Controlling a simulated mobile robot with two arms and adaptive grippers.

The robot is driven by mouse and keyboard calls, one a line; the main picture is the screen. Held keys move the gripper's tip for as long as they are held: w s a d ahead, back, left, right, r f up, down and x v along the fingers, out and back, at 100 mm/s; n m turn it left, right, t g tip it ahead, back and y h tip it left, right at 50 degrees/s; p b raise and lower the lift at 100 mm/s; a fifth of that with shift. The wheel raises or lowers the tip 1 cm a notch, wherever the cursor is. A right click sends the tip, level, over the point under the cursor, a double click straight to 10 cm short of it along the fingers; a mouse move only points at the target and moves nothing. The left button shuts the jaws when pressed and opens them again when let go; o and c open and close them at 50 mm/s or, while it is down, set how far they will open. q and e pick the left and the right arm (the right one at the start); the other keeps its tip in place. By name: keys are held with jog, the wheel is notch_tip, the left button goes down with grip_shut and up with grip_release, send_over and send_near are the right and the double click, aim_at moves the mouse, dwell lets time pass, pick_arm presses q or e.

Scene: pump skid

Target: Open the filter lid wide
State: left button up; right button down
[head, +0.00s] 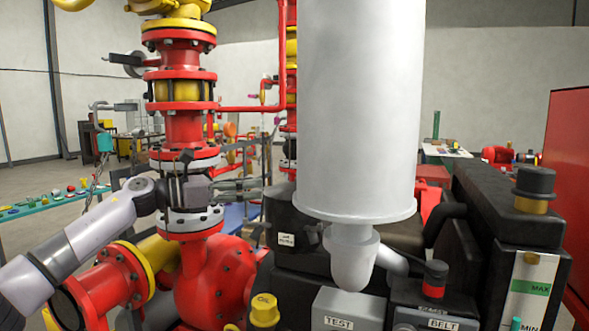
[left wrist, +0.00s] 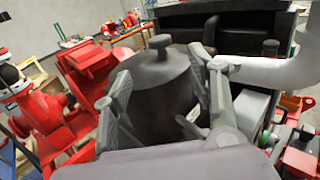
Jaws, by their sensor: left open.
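In the left wrist view a dark grey round canister (left wrist: 165,98) has a domed lid (left wrist: 158,68) with a small knob on top. The lid looks down on its body; I take it for the filter lid but cannot be sure. My left gripper (left wrist: 163,85) is open, one finger on each side of the canister in the picture; contact cannot be told. In the head view my left gripper (head: 184,182) is before the red flanged pipes, and I cannot make out the lid there. My right gripper is not in view.
A large pale cylinder (head: 357,110) blocks the middle of the head view. Below it are a grey TEST box (head: 345,312) and a BELT box (head: 440,318). The red pump casing (head: 217,275) stands at left. A thick pale pipe (left wrist: 272,70) runs right of the canister.

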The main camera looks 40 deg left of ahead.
aim_at(295, 191)
pick_arm(q)
jog(key=p+x, duration=0.5)
jog(key=x, duration=0.6)
jog(key=shift+w+d+r+p, duration=0.1)
jog(key=shift+w+d+p, duration=0.1)
jog(key=shift+p, duration=0.15)
jog(key=shift+w+d, duration=0.1)
jog(key=shift+w, duration=0.25)
grip_shut()
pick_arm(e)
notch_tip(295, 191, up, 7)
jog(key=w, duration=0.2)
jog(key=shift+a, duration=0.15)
